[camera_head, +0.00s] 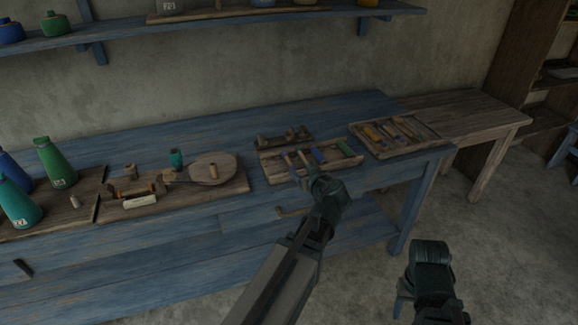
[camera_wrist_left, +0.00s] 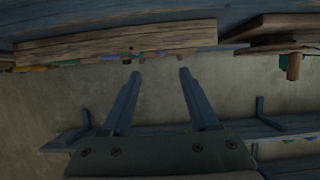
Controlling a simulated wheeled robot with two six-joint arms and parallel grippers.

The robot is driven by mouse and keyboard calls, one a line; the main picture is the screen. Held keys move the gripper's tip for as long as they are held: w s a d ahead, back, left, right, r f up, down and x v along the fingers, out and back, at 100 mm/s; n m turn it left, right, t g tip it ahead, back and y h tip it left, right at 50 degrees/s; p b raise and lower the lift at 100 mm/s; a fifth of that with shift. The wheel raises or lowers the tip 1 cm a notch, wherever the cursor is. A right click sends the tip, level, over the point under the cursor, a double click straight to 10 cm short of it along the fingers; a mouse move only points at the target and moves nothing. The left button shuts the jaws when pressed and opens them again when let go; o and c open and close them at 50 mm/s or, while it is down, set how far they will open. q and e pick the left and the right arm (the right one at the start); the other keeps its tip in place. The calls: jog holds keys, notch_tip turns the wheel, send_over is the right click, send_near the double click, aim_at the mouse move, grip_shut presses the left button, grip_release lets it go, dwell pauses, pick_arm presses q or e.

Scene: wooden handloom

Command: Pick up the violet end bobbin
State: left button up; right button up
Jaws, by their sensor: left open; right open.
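A blue-violet bobbin (camera_head: 318,155) lies in the nearer shallow wooden tray (camera_head: 335,165) on the blue bench, among orange, blue and green ones. Whether it is the violet end bobbin is too small and dark to tell. My left gripper (camera_head: 308,170) is over the front of this tray, partly covering it. In the left wrist view my left gripper (camera_wrist_left: 155,72) has its two fingers apart, with nothing between them. That view shows a wooden tray side (camera_wrist_left: 110,42) and a small purple piece (camera_wrist_left: 34,68) at its edge. My right gripper (camera_head: 430,258) is low at right; its fingers do not show clearly.
A second tray (camera_head: 432,143) of bobbins stands to the right. A small wooden rack (camera_head: 284,138) stands behind the nearer tray. A wooden board (camera_head: 225,190) with a paddle-shaped piece and spools lies left. Green bottles (camera_head: 57,163) stand further left. A shelf (camera_head: 230,20) hangs above.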

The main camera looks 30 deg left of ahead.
aim_at(291, 163)
pick_arm(q)
jog(key=b+x, duration=0.2)
jog(key=x, duration=0.4)
jog(key=shift+w+f, duration=0.1)
jog(key=shift+f, duration=0.15)
jog(key=shift+w+a+f, duration=0.1)
jog(key=shift+w+a, duration=0.15)
jog(key=shift+a, duration=0.15)
jog(key=shift+b+x, duration=1.25)
jog(key=shift+x, duration=1.4)
jog(key=shift+d, duration=0.1)
grip_shut()
